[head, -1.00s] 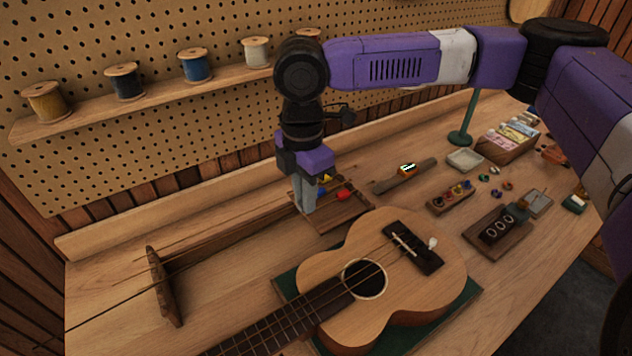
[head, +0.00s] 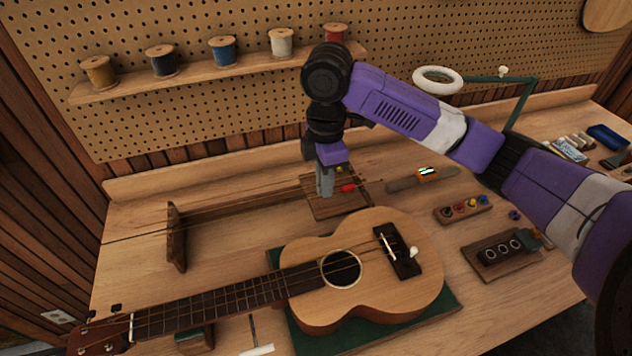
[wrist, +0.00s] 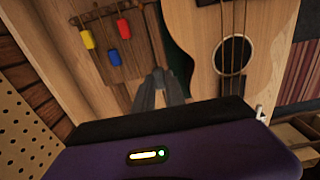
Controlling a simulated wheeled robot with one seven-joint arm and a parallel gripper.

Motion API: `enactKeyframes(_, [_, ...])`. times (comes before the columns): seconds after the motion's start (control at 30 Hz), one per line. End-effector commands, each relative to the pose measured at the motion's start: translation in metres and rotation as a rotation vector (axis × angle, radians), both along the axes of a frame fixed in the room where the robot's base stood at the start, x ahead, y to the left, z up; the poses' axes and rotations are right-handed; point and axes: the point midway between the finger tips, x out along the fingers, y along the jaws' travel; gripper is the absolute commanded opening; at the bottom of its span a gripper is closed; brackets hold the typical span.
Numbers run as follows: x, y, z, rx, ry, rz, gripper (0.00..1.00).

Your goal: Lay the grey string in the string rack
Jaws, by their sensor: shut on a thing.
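The string rack has a notched upright (head: 176,237) at the left and a wooden board (head: 343,204) at the right, with thin strings running between them. The board carries a red tab (head: 347,188) and a yellow tab (head: 339,169); a blue tab (wrist: 113,58) also shows in the wrist view. My gripper (head: 325,195) points down at the board's left part, beside the red tab. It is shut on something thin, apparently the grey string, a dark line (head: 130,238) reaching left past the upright. The held part is hidden by the fingers; I cannot tell whether the string touches the rack.
A ukulele (head: 385,265) lies on a green mat (head: 440,305) just in front of the rack. Thread spools (head: 222,50) line a shelf behind.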

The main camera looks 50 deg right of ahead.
Motion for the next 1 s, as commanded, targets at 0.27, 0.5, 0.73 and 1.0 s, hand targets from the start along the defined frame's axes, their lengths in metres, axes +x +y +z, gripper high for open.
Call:
enactKeyframes(0.27, [0.000, 0.000, -0.015, 0.000, 0.000, -0.001, 0.00])
enactKeyframes(0.5, [0.000, 0.000, -0.034, 0.001, 0.001, -0.001, 0.00])
enactKeyframes(0.73, [0.000, 0.001, -0.052, 0.001, 0.000, -0.001, 0.00])
enactKeyframes(1.0, [0.000, 0.000, -0.066, 0.001, 0.000, -0.001, 0.00])
